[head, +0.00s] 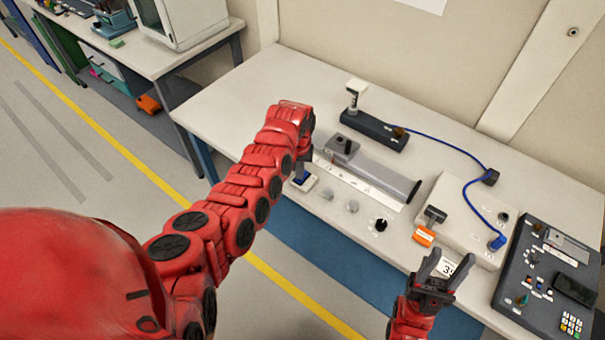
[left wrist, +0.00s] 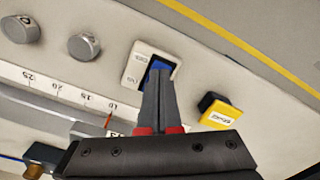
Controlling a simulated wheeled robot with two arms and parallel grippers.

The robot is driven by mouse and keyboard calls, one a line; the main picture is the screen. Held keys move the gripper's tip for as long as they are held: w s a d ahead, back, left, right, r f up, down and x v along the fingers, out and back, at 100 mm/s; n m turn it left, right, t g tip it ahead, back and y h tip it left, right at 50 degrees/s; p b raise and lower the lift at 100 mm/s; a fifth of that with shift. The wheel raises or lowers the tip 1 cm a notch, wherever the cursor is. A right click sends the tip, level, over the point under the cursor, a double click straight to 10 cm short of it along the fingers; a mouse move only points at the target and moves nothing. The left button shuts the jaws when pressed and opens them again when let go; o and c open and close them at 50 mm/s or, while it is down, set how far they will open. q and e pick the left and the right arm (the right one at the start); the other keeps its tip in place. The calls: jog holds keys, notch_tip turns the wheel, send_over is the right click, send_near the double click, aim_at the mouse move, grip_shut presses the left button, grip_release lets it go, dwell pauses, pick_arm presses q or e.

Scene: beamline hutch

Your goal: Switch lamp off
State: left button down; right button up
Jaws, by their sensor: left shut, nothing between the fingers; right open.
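A white switch plate (head: 306,183) with a blue rocker sits near the front edge of the bench. In the left wrist view the plate (left wrist: 136,64) has its blue rocker (left wrist: 160,66) partly covered by my fingertips. My left gripper (head: 302,172) is shut and empty, its tips (left wrist: 158,68) over the rocker; I cannot tell whether they touch or which way the rocker is tipped. My right gripper (head: 442,268) is open and empty near the bench's front edge. I cannot tell which thing is the lamp.
Grey knobs (head: 352,206) and a black knob (head: 381,225) lie right of the switch. A ruler scale (head: 355,182) runs behind. A yellow labelled block (left wrist: 219,111) is beside the switch. A blue cable (head: 445,147) and a dark control panel (head: 540,275) occupy the right.

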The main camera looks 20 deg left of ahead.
pick_arm(q)
notch_tip(320, 180, up, 4)
jog(key=shift+r+p, duration=0.1)
jog(key=shift+p, duration=1)
notch_tip(320, 180, up, 2)
jog(key=shift+r+p, duration=0.2)
jog(key=shift+p, duration=0.3)
